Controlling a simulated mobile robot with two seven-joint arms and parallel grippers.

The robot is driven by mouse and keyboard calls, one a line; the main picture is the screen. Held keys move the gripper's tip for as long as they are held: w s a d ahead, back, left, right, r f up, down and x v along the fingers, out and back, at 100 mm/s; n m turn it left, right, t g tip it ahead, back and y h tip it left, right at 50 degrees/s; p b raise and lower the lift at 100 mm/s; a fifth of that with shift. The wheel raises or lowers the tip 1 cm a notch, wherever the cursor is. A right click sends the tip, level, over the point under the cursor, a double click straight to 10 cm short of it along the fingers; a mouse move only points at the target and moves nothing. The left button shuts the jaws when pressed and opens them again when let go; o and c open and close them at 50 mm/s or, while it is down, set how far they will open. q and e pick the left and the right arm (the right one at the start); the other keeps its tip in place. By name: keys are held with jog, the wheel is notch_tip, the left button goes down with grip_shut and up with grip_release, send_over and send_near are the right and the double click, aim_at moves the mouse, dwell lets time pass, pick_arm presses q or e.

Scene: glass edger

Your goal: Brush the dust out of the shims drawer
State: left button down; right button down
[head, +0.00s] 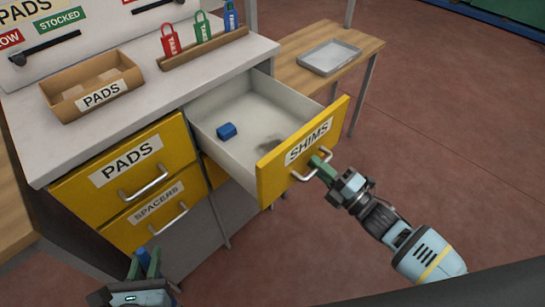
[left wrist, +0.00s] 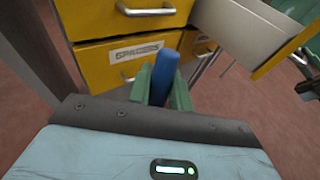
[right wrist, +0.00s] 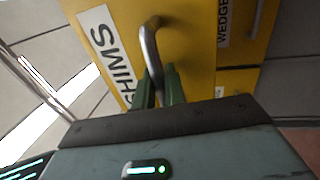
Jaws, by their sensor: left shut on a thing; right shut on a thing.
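The yellow-fronted shims drawer (head: 272,177) stands pulled open from the grey cabinet. Inside it, a dark dusty smudge (head: 268,146) lies on the floor near the front, and a small blue block (head: 227,131) sits towards the left wall. My right gripper (head: 318,171) is shut on the drawer's metal handle (right wrist: 150,50), also in the right wrist view. My left gripper (head: 146,265) is low in front of the spacers drawer, left of the open drawer. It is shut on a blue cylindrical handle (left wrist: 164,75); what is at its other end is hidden.
The closed pads drawer (head: 85,190) and spacers drawer (head: 180,188) are left of the open one. On the worktop are a cardboard pads box (head: 62,102) and a rack of coloured tags (head: 205,48). A side table (head: 368,45) holds a grey tray (head: 330,57). Floor at right is clear.

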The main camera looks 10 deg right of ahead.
pick_arm(q)
jog(key=shift+w+r, duration=0.1)
jog(key=shift+r, duration=0.45)
pick_arm(e)
jog(key=shift+r+v, duration=0.2)
jog(key=shift+v, duration=0.9)
jog(key=c, duration=1.5)
grip_release()
jog(key=shift+c, duration=0.2)
